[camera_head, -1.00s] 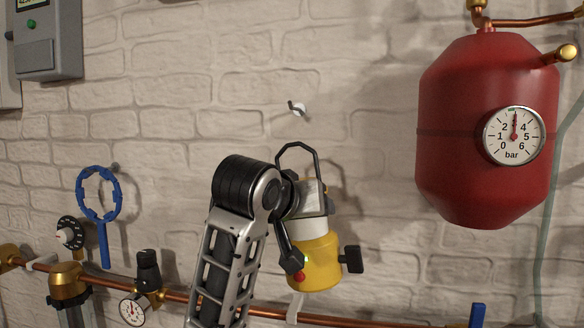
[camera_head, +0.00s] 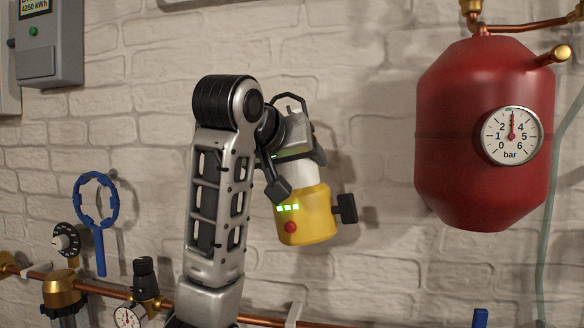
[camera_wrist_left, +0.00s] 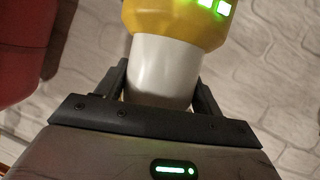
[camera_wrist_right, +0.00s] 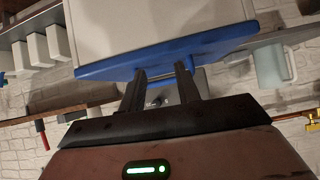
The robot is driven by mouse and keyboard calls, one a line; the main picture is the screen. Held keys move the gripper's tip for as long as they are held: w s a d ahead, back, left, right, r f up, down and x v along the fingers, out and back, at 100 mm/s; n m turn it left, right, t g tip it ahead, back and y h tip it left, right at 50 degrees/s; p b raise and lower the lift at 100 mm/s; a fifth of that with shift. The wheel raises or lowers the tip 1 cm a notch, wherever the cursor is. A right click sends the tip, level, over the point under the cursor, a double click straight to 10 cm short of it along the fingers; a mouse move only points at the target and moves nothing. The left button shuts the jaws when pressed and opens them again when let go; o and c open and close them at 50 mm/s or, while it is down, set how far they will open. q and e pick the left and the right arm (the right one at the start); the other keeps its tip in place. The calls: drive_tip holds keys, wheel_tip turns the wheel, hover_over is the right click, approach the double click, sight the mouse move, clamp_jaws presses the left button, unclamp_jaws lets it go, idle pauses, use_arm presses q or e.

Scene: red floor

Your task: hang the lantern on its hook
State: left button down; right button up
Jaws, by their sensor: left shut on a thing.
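The lantern (camera_head: 305,215) has a yellow base with green lights and a red button, a pale middle and a dark wire handle (camera_head: 290,98) on top. It hangs tilted in front of the wall. My left gripper (camera_head: 296,168) is shut on its pale middle, which also shows between the fingers in the left wrist view (camera_wrist_left: 162,70). The wall hook is not visible now; the gripper and the lantern's top cover that area. My right gripper (camera_wrist_right: 160,88) is open with nothing seen between its fingers; it is out of the head view.
A red pressure tank (camera_head: 485,150) with a gauge stands out at the right. A blue ring-shaped tool (camera_head: 97,205) hangs at the left, above copper pipes and valves. A blue-edged pale panel (camera_wrist_right: 160,55) is close in front of my right gripper.

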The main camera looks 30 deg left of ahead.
use_arm(q)
drive_tip(key=w+a+f+p, duration=0.1)
drive_tip(key=w+a+p, duration=0.1)
drive_tip(key=w, duration=0.5)
use_arm(e)
drive_tip(key=shift+s+d+r, duration=0.25)
drive_tip(key=shift+d+r, duration=0.05)
drive_tip(key=shift+r, duration=0.05)
idle(0.5)
idle(0.6)
